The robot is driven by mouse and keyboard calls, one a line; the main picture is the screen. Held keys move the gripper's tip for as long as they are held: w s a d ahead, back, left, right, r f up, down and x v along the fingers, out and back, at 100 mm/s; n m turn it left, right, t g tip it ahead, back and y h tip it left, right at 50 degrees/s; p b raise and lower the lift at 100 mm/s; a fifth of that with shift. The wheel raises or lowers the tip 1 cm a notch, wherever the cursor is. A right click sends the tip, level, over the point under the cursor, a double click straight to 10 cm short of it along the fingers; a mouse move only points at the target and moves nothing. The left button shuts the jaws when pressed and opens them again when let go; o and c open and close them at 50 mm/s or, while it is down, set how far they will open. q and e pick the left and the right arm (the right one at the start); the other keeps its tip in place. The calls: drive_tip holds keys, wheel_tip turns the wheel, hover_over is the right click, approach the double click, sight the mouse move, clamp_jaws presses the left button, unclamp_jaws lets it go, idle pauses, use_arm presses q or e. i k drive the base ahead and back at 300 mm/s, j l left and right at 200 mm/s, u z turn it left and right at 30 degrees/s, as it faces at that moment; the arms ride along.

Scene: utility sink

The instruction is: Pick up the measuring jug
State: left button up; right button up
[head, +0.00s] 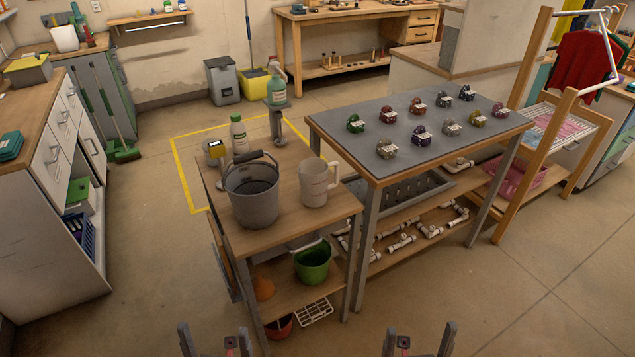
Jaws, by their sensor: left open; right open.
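The measuring jug (317,183) is a pale, translucent jug with red markings and a handle on its right side. It stands upright on the wooden side table (275,235), right of a grey bucket (254,195). My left gripper (214,338) is open and empty at the bottom edge of the head view. My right gripper (419,338) is open and empty at the bottom edge, further right. Both are well apart from the jug, nearer to me and low in the picture.
A green-and-white bottle (238,133) stands behind the bucket. A grey-topped table (400,160) with several small coloured objects adjoins on the right. A green bucket (313,264) sits on the lower shelf. Floor is clear at left and right front.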

sight(312, 173)
drive_tip(key=i+l, duration=0.1)
drive_tip(key=l, duration=0.15)
drive_tip(key=i+l, duration=0.1)
drive_tip(key=l, duration=0.15)
drive_tip(key=i+l+u, duration=0.2)
drive_tip(key=l, duration=0.4)
drive_tip(key=i+l+u, duration=0.1)
drive_tip(key=l+u, duration=0.15)
drive_tip(key=l, duration=0.35)
drive_tip(key=l+u, duration=0.2)
drive_tip(key=l, duration=0.4)
